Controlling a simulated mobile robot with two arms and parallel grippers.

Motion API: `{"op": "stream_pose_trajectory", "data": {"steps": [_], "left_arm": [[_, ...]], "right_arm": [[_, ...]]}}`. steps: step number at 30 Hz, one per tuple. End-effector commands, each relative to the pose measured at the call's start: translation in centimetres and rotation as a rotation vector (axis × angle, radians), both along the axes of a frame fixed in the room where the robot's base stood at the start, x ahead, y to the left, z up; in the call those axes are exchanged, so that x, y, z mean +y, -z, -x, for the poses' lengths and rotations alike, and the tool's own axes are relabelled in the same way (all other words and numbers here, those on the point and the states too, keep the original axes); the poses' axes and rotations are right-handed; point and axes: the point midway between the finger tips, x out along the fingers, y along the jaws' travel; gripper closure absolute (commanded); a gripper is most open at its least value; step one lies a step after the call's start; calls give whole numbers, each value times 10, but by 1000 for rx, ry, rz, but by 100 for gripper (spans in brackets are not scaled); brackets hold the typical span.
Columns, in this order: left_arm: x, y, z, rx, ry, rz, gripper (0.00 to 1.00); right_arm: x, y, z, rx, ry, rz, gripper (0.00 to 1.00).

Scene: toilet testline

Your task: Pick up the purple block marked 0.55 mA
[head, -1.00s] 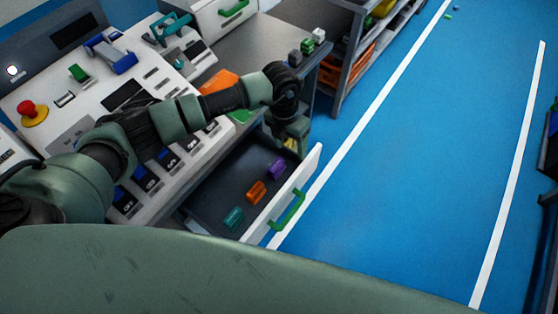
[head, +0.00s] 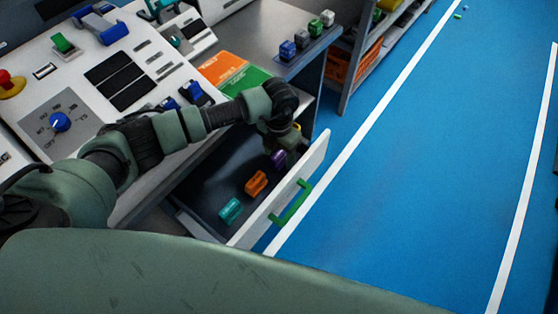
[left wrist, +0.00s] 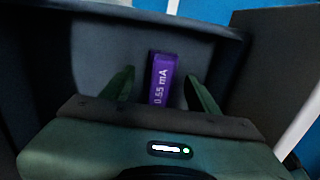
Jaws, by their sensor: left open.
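The purple block (left wrist: 162,80) shows in the left wrist view with "0.55 mA" on its face. It lies in the open drawer (head: 205,200) and also shows in the head view (head: 278,158), partly hidden by my left gripper. My left gripper (left wrist: 160,84) is open, with one finger on each side of the block and a gap on both sides. In the head view my left gripper (head: 288,148) reaches down into the far end of the drawer. My right gripper is not in view.
An orange block (head: 256,183) and a teal block (head: 231,210) lie in the same drawer. The drawer's white front with a green handle (head: 292,204) stands close to the blocks. The control panel (head: 130,80) is at the left.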

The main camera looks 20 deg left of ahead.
Motion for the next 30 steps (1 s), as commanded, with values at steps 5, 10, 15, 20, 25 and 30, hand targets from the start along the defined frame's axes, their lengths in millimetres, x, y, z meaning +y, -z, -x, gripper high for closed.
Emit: {"op": "stream_pose_trajectory", "data": {"steps": [5,10,15,20,25,30], "left_arm": [[0,8,-1,-1,0,1,40],[0,8,0,-1,1,1,59],[-1,8,0,-1,1,1,100],[-1,7,-1,-1,1,1,100],[-1,3,-1,-2,1,2,100],[-1,-14,-1,-2,1,1,100]], "right_arm": [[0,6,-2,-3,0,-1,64],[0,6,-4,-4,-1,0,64],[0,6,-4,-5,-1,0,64],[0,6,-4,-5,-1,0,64],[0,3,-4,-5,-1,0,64],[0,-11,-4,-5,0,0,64]]}}
